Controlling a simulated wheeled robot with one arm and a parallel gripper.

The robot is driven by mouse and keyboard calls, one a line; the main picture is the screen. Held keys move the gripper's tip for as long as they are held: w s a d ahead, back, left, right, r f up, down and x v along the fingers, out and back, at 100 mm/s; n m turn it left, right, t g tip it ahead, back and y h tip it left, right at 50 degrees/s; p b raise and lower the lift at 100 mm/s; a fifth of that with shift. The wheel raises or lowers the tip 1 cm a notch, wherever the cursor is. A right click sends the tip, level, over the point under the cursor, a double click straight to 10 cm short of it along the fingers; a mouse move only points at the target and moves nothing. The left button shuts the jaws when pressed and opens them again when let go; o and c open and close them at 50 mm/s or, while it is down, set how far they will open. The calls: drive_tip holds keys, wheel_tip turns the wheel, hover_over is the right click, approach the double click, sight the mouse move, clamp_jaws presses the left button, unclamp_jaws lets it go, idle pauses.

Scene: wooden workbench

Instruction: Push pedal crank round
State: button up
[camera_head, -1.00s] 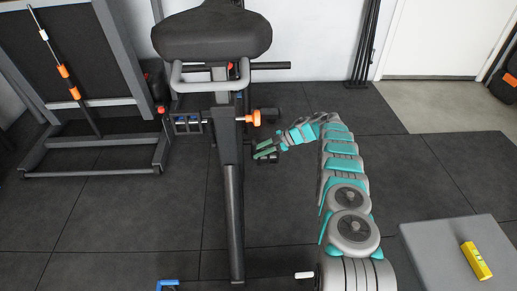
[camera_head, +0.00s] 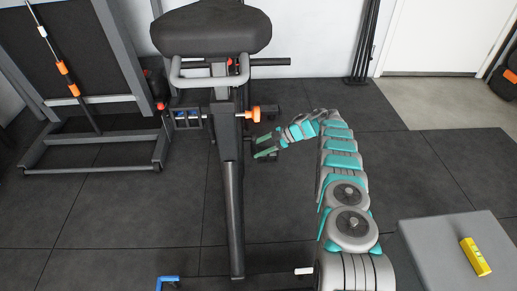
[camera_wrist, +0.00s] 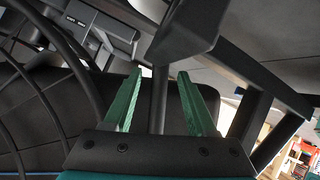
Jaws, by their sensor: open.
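The exercise machine (camera_head: 230,150) stands left of my arm in the head view, with a dark padded seat (camera_head: 210,30) and a black upright post. An orange knob (camera_head: 254,114) sits on its right side. A small dark block, which looks like a pedal (camera_head: 268,158), shows just below my gripper (camera_head: 264,145). The crank itself is hard to make out there. My gripper is open, its fingers pointing left toward the post. In the wrist view, a black bar (camera_wrist: 160,95) shows between the green fingers (camera_wrist: 162,100), below a larger black part (camera_wrist: 182,30). I cannot tell whether the fingers touch it.
A grey metal frame (camera_head: 95,172) stands at the left. A grey box (camera_head: 450,245) with a yellow level (camera_head: 475,256) on it is at the lower right. A blue part (camera_head: 168,279) shows at the bottom.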

drive_tip(key=shift+d+r, duration=0.1)
drive_tip(key=v, duration=0.7)
drive_tip(key=shift+d+r, duration=0.15)
drive_tip(key=shift+d, duration=0.1)
